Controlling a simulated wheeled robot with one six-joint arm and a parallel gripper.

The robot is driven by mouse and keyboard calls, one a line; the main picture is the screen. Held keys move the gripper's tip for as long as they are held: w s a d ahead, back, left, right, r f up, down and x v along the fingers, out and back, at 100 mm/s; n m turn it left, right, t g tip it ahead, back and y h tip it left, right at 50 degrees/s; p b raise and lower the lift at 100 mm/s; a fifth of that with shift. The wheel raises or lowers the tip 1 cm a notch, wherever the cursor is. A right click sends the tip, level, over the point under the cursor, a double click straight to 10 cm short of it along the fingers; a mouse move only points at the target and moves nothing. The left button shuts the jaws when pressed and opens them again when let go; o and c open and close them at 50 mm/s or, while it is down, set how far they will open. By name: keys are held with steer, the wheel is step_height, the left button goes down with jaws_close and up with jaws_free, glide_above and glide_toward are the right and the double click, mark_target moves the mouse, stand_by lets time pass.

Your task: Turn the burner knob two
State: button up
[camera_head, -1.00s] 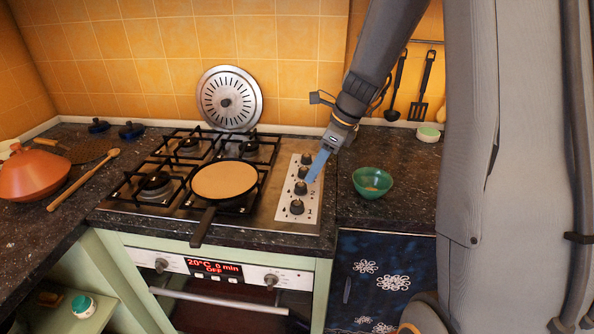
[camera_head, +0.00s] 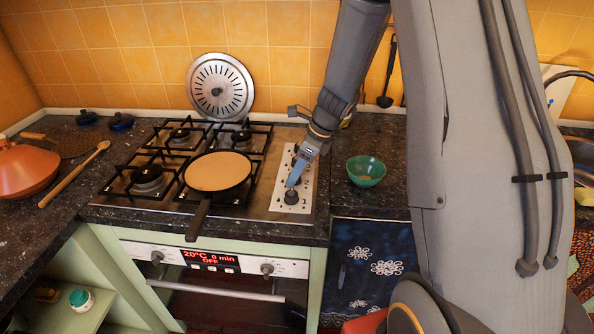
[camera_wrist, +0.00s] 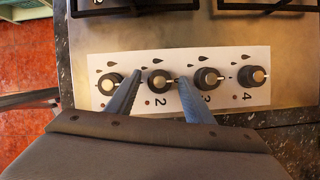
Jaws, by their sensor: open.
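The burner knobs sit in a row on a white panel at the stove's right side. In the wrist view, knob two (camera_wrist: 158,80) is dark with a pale pointer, above the printed 2. My gripper (camera_wrist: 159,86) is open, with one blue finger on each side of knob two; I cannot tell whether they touch it. Knob one (camera_wrist: 110,82) is left of the fingers, and knob three (camera_wrist: 207,79) is right of them. In the head view, my gripper (camera_head: 292,184) is low over the panel and hides knob two. The front knob (camera_head: 291,197) shows just below the fingertips.
A pan (camera_head: 217,171) stands on a front burner, its handle over the counter edge. A green bowl (camera_head: 366,171) stands right of the panel. A round metal lid (camera_head: 220,86) leans on the tiled wall. Knob four (camera_wrist: 253,76) is at the row's right end.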

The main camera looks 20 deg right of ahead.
steer(key=c, duration=1.1)
steer(key=shift+o, duration=0.2)
